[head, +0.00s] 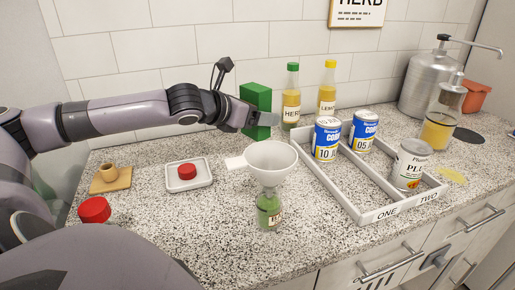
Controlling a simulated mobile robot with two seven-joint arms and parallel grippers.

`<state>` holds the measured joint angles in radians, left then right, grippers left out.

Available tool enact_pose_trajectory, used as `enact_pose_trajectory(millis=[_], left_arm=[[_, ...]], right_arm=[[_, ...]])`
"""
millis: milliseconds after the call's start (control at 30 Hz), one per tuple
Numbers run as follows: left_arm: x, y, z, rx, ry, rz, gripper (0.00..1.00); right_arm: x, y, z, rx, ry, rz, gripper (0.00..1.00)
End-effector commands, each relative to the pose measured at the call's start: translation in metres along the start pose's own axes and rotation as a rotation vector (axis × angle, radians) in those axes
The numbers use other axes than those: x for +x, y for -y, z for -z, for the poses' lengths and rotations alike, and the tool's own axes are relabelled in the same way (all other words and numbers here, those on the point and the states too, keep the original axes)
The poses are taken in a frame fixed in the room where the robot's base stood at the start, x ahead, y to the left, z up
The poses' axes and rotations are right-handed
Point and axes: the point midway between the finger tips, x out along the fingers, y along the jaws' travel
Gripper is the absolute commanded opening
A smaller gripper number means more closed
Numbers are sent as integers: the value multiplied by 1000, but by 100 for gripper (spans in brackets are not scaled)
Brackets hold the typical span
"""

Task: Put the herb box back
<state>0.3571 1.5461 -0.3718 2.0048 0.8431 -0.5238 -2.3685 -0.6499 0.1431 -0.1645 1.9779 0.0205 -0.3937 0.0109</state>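A green box (256,96), upright, is at the back of the counter, left of the green-capped bottle. My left gripper (268,118) reaches in from the left at the box. A finger lies across the box's front and hides its middle. The other finger is hidden, so I cannot tell whether the gripper is closed on the box. The box's lower end shows below the gripper; I cannot tell whether it touches the counter. My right gripper is not in view.
A white funnel (270,160) sits in a green bottle (269,211) in front. A divided white tray (360,206) holds several cans at right. Bottles labelled HERB (291,103) and LEMON (327,98) stand behind. A small dish (203,181) holds a red cap (187,171).

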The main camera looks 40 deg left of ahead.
Motion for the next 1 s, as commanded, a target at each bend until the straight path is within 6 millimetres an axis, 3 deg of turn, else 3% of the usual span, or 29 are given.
enact_pose_trajectory(millis=[167, 433, 867, 900, 967, 1000], left_arm=[[6, 0, 15, -1, 0, 0, 31], [24, 0, 56, -1, -1, 0, 31], [26, 0, 61, -1, 0, 0, 31], [26, 0, 61, -1, 0, 0, 79], [26, 0, 61, -1, 0, 0, 98], [26, 0, 61, -1, 0, 0, 98]], right_arm=[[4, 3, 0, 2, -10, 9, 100], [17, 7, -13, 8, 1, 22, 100], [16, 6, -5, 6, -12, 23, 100], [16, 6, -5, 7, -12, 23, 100], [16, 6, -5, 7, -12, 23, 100], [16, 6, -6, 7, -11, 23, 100]])
